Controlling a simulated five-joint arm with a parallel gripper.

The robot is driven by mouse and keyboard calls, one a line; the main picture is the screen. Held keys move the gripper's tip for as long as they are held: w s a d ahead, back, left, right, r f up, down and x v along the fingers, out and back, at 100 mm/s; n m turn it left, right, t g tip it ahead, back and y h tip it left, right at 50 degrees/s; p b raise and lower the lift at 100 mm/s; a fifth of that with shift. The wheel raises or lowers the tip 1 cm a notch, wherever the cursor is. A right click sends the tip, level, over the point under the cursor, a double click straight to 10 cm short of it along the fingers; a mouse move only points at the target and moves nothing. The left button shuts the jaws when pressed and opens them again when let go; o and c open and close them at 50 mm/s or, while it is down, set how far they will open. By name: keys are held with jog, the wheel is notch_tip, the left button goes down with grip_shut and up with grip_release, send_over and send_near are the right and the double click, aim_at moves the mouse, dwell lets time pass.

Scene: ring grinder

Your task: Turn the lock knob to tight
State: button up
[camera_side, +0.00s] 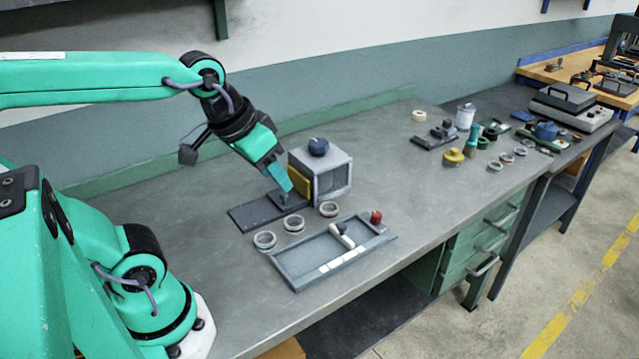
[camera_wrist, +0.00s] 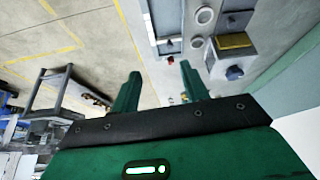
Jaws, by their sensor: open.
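A dark blue knob (camera_side: 318,147) sits on top of a grey box (camera_side: 333,178) on the bench; it is the one plain knob near my gripper, and its marks are too small to read. The knob also shows in the wrist view (camera_wrist: 234,73), right of my fingers. My gripper (camera_side: 287,188) points down to the left of the box, in front of its yellow side block (camera_side: 300,181). In the wrist view my gripper (camera_wrist: 162,82) has its two fingers spread, with nothing between them. Contact with the plate or block cannot be told.
A dark flat plate (camera_side: 250,215) lies left of the box. Several metal rings (camera_side: 265,240) lie in front. A grey tray (camera_side: 290,279) holds white pieces, with a red piece (camera_side: 376,217) at its corner. Several small parts stand farther right. Bare bench lies behind the box.

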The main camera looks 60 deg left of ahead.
jog(key=w+n+g, duration=0.1)
jog(key=w+n, duration=0.2)
jog(key=w, duration=0.5)
jog(key=n+g, duration=0.4)
jog(key=n, duration=0.3)
send_over(376, 214)
notch_tip(376, 214, down, 15)
jog(key=shift+s, duration=0.1)
jog(key=shift+w+f, duration=0.2)
jog(key=shift+f, duration=0.1)
jog(key=shift+f, duration=0.15)
jog(key=shift+f, duration=3.75)
